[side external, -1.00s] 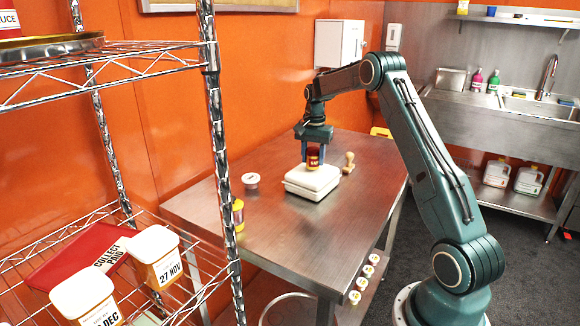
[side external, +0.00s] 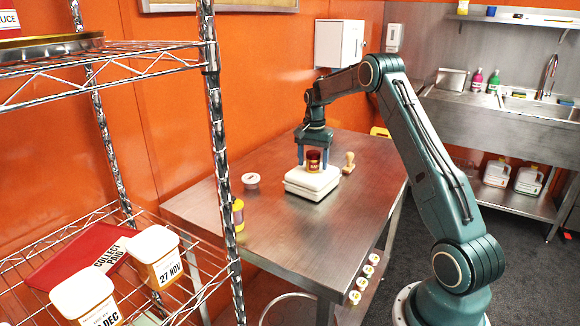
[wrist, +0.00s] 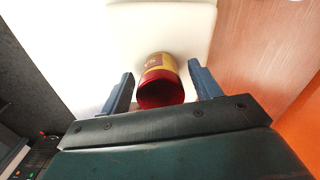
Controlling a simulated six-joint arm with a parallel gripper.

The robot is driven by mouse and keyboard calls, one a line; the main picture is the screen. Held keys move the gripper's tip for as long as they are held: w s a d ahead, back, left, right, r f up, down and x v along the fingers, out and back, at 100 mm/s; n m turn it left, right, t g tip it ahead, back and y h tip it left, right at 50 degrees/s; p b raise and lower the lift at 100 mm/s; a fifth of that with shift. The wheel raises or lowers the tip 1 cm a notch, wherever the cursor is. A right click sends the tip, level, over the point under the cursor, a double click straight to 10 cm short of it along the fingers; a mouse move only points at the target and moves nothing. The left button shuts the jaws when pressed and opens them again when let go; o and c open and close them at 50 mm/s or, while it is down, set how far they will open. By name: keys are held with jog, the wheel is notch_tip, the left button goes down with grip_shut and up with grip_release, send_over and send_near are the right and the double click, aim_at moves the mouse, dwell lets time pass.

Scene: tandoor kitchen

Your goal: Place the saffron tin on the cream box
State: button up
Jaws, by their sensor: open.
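The saffron tin (side external: 313,161), dark red with a yellow label, stands upright on the lid of the cream box (side external: 312,184). The box sits on the steel table. My gripper (side external: 314,161) is open around the tin, with a blue finger on each side and gaps between. In the wrist view the tin (wrist: 160,82) lies between the two fingers (wrist: 160,92), its red top toward the camera, over the pale box lid (wrist: 165,25).
A wooden stamp-like piece (side external: 348,163) stands right of the box. A small lidded tub (side external: 251,181) and a yellow-labelled bottle (side external: 238,215) stand on the left of the table (side external: 310,240). The table's front is clear. A wire shelf (side external: 110,60) rises at the left.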

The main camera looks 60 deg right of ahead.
aim_at(312, 154)
jog(key=shift+r, duration=0.15)
notch_tip(312, 154, up, 12)
dwell(0.6)
dwell(0.5)
jog(key=s+a+r+n+t, duration=0.1)
jog(key=s+a+r+n, duration=0.25)
jog(key=a, duration=0.35)
jog(key=s+a+r+n+t+h, duration=0.1)
jog(key=s+a+r+n, duration=0.2)
jog(key=a, duration=0.5)
jog(key=s+a+r+n+t, duration=0.1)
jog(key=s+a+r+n, duration=0.2)
jog(key=a, duration=0.4)
jog(key=s+a+f+n+t, duration=0.1)
jog(key=s+a+f+n, duration=0.1)
jog(key=s+a, duration=0.4)
jog(key=s+a+f+n+t+y, duration=0.1)
jog(key=s+a+f+n, duration=0.2)
jog(key=s, duration=0.9)
jog(key=a+n, duration=0.1)
jog(key=a, duration=0.2)
jog(key=shift+a+n+t, duration=0.3)
jog(key=shift+a+n, duration=0.05)
jog(key=shift+a, duration=0.05)
